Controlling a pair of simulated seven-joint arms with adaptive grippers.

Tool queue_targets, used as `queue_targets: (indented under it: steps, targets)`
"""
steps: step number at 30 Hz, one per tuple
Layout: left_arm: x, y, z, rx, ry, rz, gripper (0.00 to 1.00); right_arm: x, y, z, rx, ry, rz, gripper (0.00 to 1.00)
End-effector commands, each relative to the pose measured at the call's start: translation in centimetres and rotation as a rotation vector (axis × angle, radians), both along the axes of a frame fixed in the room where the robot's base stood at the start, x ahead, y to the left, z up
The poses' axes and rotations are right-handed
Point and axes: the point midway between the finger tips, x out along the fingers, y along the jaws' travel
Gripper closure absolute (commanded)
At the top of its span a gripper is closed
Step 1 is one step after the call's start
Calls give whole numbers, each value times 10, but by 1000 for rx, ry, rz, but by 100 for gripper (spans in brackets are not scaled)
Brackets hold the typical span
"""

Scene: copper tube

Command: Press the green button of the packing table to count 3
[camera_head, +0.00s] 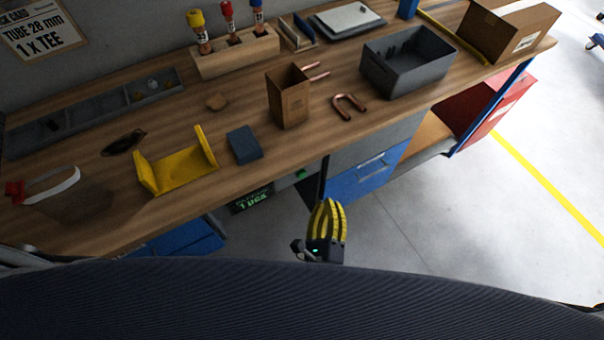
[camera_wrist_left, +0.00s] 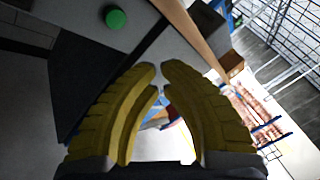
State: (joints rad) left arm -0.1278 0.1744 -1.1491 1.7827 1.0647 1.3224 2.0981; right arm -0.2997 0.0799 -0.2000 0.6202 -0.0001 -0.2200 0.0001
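The green button (camera_head: 301,174) sits on the front of the packing table, below the table edge. It also shows at the top of the left wrist view (camera_wrist_left: 116,18). A dark display (camera_head: 252,199) to its left reads "1 pcs" in green. My left gripper (camera_head: 327,205) has yellow ribbed fingers and is in front of the table, to the right of and below the button. In the left wrist view its fingertips (camera_wrist_left: 161,72) come together with nothing between them, apart from the button. My right gripper is not in view.
The wooden table top (camera_head: 215,200) holds a yellow bracket (camera_head: 176,164), a blue block (camera_head: 244,145), a brown box (camera_head: 288,97), a bent copper tube (camera_head: 348,106) and a grey bin (camera_head: 407,62). Blue drawers (camera_head: 366,175) are below. Open floor lies to the right.

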Motion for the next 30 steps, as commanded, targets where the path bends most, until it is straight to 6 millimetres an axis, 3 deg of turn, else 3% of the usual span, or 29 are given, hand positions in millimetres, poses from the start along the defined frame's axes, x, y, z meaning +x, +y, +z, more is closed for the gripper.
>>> queue_targets:
  steps: [1,4,21,30]
  targets:
    - [-13,-13,3,-29,20,-18,100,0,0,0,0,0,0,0]
    - [-8,-10,2,-28,19,-17,100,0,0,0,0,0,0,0]
    - [46,29,1,-17,12,-14,100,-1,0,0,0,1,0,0]
    - [60,38,0,-15,12,-13,100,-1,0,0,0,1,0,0]
